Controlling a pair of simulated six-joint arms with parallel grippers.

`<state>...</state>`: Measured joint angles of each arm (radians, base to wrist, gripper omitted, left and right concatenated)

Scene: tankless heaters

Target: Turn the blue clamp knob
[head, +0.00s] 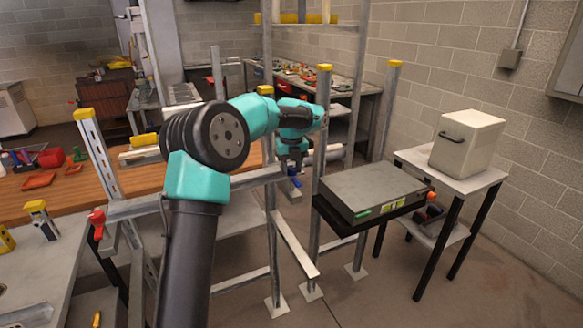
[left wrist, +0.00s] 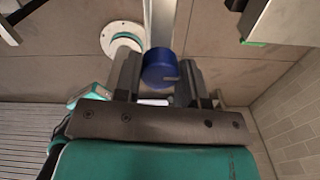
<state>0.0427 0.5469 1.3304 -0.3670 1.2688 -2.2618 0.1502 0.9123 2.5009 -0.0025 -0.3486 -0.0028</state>
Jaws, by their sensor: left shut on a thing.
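The blue clamp knob (left wrist: 160,70) sits between the two fingers of my left gripper (left wrist: 158,80) in the left wrist view. In the head view a small part of the knob (head: 296,182) shows just below my left gripper (head: 293,170), beside the metal frame posts. The left gripper points down and is shut on the knob, with a finger on either side. A grey metal bar (left wrist: 159,22) runs beyond the knob in the left wrist view. My right gripper is in neither view.
A grey flat box (head: 372,186) on a black shelf stands right of the gripper. Upright frame posts (head: 319,140) with yellow caps stand close by. A white box (head: 467,142) sits on a small table at right. A red knob (head: 97,222) is on the frame at left.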

